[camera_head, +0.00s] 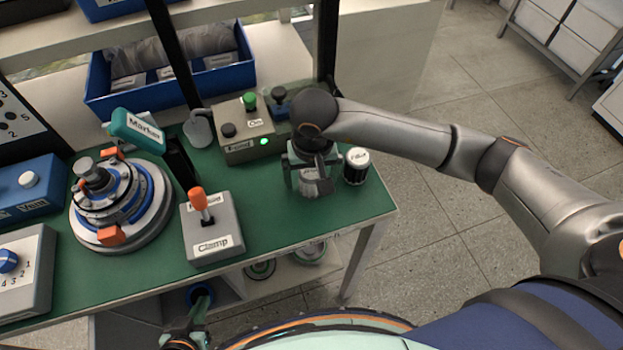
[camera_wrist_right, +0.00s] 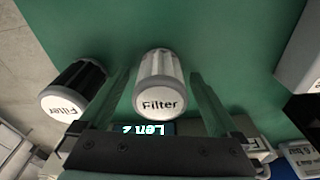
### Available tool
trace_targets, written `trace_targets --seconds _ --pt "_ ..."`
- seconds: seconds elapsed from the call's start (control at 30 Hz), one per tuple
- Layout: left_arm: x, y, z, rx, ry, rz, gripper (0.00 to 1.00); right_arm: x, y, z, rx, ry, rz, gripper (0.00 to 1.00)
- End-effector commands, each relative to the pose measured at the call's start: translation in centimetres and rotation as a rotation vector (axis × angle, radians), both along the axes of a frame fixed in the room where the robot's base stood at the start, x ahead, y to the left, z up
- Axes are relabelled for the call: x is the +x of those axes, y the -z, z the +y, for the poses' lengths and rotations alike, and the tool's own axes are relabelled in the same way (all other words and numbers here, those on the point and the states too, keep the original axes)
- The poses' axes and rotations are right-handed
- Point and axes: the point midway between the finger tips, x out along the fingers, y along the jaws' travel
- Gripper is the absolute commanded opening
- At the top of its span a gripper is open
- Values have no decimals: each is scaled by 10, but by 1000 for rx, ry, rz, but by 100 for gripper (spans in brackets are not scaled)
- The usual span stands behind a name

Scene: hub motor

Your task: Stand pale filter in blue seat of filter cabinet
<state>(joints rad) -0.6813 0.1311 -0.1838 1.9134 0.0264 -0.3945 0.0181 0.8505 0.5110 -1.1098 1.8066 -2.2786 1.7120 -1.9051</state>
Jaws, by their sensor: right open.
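The pale filter (camera_wrist_right: 160,68), white with a "Filter" label, stands on the green table between the spread fingers of my right gripper (camera_wrist_right: 159,90) in the right wrist view. Neither finger clearly touches it. In the head view my right gripper (camera_head: 314,178) is low over the table's right end and mostly hides this filter. A dark filter with a white top (camera_head: 356,166) stands just right of it. My left gripper (camera_head: 196,314) is low at the bottom, below the table front; its jaws are unclear. A blue ring (camera_head: 203,291) in the cabinet under the table is partly hidden by it.
Other round seats (camera_head: 261,269) show on the shelf under the table. A grey Clamp box (camera_head: 212,240) with an orange-topped lever, a box with a lit green lamp (camera_head: 244,141) and the round motor fixture (camera_head: 120,207) stand left of the right gripper. A blue bin (camera_head: 110,110) is behind.

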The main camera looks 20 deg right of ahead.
Motion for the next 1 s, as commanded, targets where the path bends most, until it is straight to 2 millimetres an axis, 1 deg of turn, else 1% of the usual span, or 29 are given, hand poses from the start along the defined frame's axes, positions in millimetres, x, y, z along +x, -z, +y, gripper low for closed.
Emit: trace_targets --seconds 0.17,0.27,1.0 --pt "1 0 0 0 0 -2 0 0 0 0 0 0 0 98" --pt "1 0 0 -1 0 -3 0 0 0 0 0 0 0 87" --pt "2 -1 0 -1 0 -4 0 0 0 0 0 0 -1 4"
